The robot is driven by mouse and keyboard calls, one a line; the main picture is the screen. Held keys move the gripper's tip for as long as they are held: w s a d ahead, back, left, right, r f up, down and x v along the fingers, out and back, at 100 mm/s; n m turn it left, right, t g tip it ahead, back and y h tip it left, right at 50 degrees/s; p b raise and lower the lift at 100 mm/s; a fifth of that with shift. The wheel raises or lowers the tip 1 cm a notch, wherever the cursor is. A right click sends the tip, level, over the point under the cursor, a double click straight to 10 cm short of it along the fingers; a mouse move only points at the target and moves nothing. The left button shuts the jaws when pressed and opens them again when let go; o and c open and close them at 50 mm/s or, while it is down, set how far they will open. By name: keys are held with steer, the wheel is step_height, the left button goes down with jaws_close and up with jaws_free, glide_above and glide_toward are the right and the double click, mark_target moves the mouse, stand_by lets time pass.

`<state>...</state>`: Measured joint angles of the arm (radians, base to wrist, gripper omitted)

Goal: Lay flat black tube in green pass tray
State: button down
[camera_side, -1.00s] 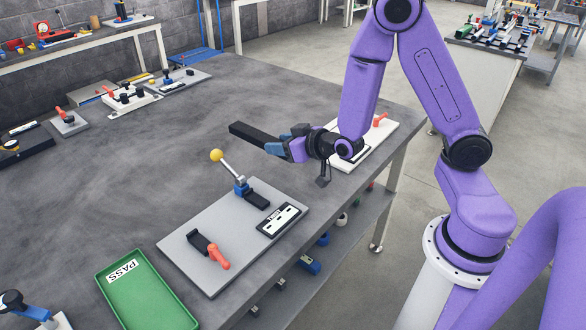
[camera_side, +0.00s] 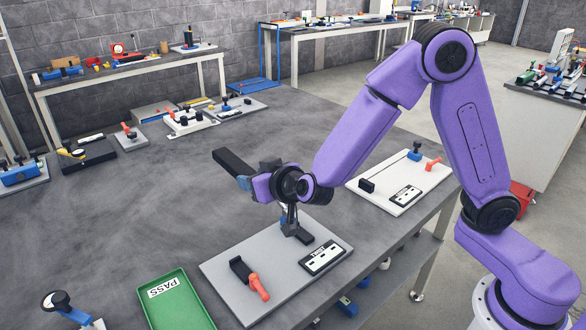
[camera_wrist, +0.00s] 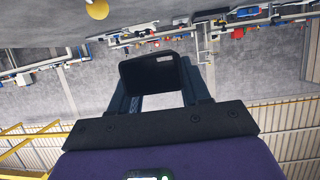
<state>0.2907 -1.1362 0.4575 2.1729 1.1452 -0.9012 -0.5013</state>
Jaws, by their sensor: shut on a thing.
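The black tube (camera_side: 235,165) is a long square-section bar, held about level above the table, pointing to the back left. My gripper (camera_side: 247,181) is shut on its near end. In the wrist view the tube's dark end (camera_wrist: 152,76) shows between my two fingers (camera_wrist: 160,100). The green pass tray (camera_side: 187,312) lies on the table at the lower front, labelled PASS and empty in the part that shows. The tube is up and behind it, apart from it. The tray's front edge is cut off by the frame.
A grey fixture plate (camera_side: 236,272) with a red-handled clamp (camera_side: 258,286) lies just right of the tray, under my gripper. A yellow ball (camera_wrist: 97,9) shows in the wrist view. A white fixture plate (camera_side: 382,198) lies to the right.

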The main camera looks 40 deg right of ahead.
steer(key=s+a+f, duration=0.1)
steer(key=s+a, duration=0.5)
steer(key=a, duration=0.7)
steer(key=s+a+f, duration=0.1)
steer(key=s+a, duration=0.6)
steer(key=a, duration=0.6)
steer(key=shift+h, duration=0.3)
step_height(320, 180, down, 9)
steer(key=shift+w+d+f, duration=0.1)
steer(key=shift+d, duration=0.05)
steer(key=shift+f, duration=0.3)
glide_toward(179, 320)
steer(key=shift+w+d+r, duration=0.1)
steer(key=shift+w+r, duration=0.05)
steer(key=shift+w, duration=0.4)
steer(key=shift+w+r, duration=0.15)
steer(key=shift+w, duration=0.4)
steer(key=shift+f, duration=0.65)
steer(key=shift+c, duration=2.3)
jaws_free()
steer(key=shift+f, duration=0.1)
